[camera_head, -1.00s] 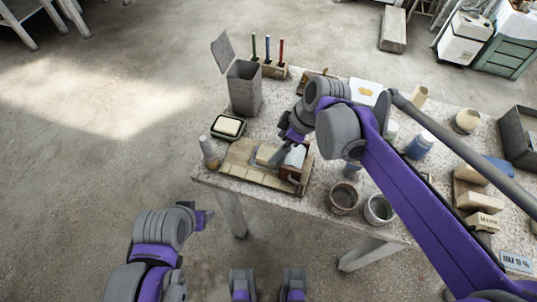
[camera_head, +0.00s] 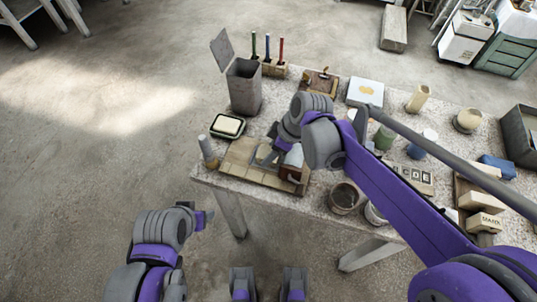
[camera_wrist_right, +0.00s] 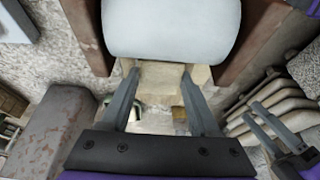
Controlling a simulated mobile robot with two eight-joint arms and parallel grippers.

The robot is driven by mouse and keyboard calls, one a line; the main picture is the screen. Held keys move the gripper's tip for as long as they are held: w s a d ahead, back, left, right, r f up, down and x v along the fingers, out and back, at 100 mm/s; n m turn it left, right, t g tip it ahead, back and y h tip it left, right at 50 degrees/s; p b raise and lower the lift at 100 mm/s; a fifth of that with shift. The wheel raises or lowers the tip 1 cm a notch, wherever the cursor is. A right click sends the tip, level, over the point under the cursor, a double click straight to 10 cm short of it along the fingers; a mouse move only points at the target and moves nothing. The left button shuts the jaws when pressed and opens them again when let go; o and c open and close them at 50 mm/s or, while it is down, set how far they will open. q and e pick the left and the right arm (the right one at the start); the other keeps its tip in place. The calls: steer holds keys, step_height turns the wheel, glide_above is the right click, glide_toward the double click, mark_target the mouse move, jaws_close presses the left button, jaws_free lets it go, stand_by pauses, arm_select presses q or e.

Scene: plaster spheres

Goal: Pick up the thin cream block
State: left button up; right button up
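The thin cream block (camera_head: 264,155) lies on the tan tiled board at the near left of the table, partly hidden by my right gripper. In the right wrist view a cream surface (camera_wrist_right: 160,76), seemingly this block, shows between the fingertips. My right gripper (camera_head: 266,157) points down at it with its fingers apart, one to each side; I cannot tell whether they touch it. The fingers also show spread in the right wrist view (camera_wrist_right: 160,74). My left gripper (camera_head: 205,218) is off the table's near left, empty; its fingers look apart in the right wrist view (camera_wrist_right: 268,122).
A brown box (camera_head: 291,175) holding a pale rounded piece (camera_head: 294,157) stands close right of the block. A bottle (camera_head: 208,151), a soap dish (camera_head: 227,126) and a tall grey bin (camera_head: 244,88) stand left and behind. Cups (camera_head: 345,198) stand right.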

jaws_close()
steer(key=shift+r, duration=0.15)
